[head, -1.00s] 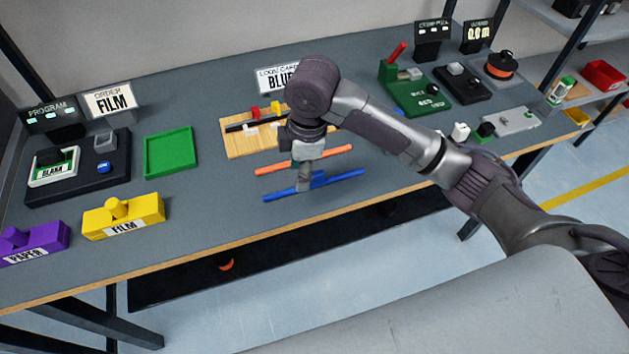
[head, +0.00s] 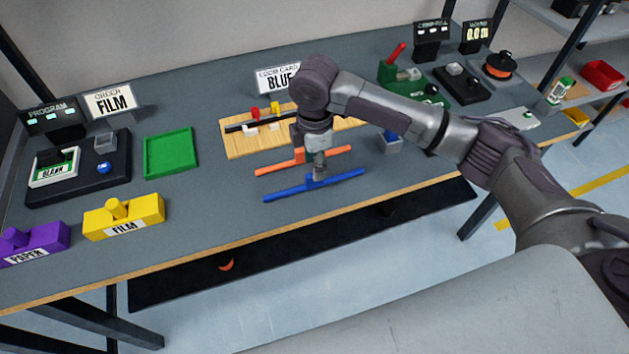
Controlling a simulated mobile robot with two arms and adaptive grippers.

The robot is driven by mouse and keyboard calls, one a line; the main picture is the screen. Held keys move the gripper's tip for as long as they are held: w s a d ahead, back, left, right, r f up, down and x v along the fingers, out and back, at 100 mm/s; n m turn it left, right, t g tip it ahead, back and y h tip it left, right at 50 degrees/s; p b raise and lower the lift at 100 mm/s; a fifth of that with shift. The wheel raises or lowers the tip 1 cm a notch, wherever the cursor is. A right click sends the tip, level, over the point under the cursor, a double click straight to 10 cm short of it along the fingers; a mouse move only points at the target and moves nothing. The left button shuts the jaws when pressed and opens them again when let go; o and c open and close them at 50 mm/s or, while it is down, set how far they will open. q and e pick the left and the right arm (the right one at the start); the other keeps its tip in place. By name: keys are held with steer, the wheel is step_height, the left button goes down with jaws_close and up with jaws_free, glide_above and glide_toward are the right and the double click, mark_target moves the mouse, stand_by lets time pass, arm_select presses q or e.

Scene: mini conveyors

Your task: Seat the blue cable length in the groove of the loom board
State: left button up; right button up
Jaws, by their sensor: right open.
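The blue cable length (head: 285,193) lies on the table near the front edge, with a small raised blue grip near its middle. My right gripper (head: 318,173) is open and points down just over the middle of this cable. Its fingers hide part of the cable's middle, and I cannot tell whether they touch it. The wooden loom board (head: 238,145) lies behind, with a dark groove strip (head: 247,125) along it and red, yellow and white pieces on it. My right arm covers part of the board's right side. My left gripper is not in view.
An orange cable length (head: 276,167) lies between the blue one and the board. A green tray (head: 170,153) and a yellow FILM block (head: 125,217) are at left.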

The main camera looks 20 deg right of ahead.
mark_target(310, 184)
step_height(310, 184, down, 5)
steer(key=shift+r, duration=0.1)
jaws_close()
stand_by(0.3)
